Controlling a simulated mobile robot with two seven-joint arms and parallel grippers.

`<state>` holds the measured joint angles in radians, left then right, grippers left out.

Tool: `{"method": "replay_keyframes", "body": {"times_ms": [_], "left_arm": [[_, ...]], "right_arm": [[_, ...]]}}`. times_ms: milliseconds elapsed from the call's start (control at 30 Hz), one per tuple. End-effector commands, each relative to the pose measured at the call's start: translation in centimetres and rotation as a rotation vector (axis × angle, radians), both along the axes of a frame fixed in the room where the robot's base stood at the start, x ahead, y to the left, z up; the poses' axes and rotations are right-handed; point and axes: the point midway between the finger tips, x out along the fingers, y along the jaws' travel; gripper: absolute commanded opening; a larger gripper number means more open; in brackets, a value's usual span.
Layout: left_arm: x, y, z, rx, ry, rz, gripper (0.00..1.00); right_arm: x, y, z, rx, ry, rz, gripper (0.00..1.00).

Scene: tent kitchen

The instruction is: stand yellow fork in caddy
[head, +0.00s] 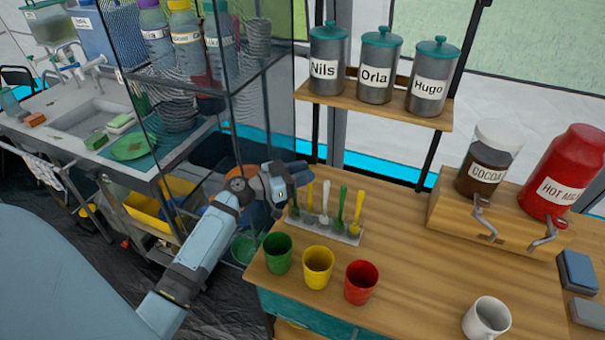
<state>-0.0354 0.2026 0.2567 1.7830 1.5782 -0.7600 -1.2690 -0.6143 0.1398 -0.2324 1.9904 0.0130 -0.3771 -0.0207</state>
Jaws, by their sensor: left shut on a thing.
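A low grey rack (352,239) stands on the wooden counter and holds several utensils upright. Their handles include a yellow one (310,195) on the left, a white one (325,195), a green one (342,203) and another yellow one (358,207) at the right end. I cannot tell which is a fork. My left gripper (283,185) is at the rack's left end, just beside the left yellow handle. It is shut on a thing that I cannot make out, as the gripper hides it. My right gripper is not in view.
Green (277,253), yellow (318,267) and red (361,282) cups stand in front of the rack. A white mug (487,318) is at the front right. Cocoa (488,160) and red (563,175) dispensers stand behind. The middle of the counter is clear.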

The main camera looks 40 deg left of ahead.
Motion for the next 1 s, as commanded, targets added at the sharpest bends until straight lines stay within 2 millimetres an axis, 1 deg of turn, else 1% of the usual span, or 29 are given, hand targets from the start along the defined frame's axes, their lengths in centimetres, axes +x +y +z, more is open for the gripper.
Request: {"method": "replay_keyframes", "body": {"times_ms": [233,267,300,367,400,633,767,867,1000], "left_arm": [[0.0,0.0,0.0,0.0,0.0,0.0,0.06],[0.0,0.0,0.0,0.0,0.0,0.0,0.33],[0.0,0.0,0.0,0.0,0.0,0.0,0.42],[0.0,0.0,0.0,0.0,0.0,0.0,0.56],[0.0,0.0,0.0,0.0,0.0,0.0,0.58],[0.0,0.0,0.0,0.0,0.0,0.0,0.58],[-0.7,0.4,-0.2,0.0,0.001,0.001,0.58],[-2.0,1.2,-0.4,0.002,0.001,0.002,0.58],[-4.7,2.7,-0.7,0.002,0.003,0.001,0.58]], "right_arm": [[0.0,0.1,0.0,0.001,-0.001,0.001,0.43],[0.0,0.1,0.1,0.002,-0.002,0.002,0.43],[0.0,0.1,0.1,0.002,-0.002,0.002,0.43],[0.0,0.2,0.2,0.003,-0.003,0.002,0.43],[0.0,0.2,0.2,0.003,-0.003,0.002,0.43],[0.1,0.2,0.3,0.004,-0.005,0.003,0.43],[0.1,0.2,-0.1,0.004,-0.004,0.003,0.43],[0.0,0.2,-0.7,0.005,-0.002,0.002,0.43],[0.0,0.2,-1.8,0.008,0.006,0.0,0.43]]}}
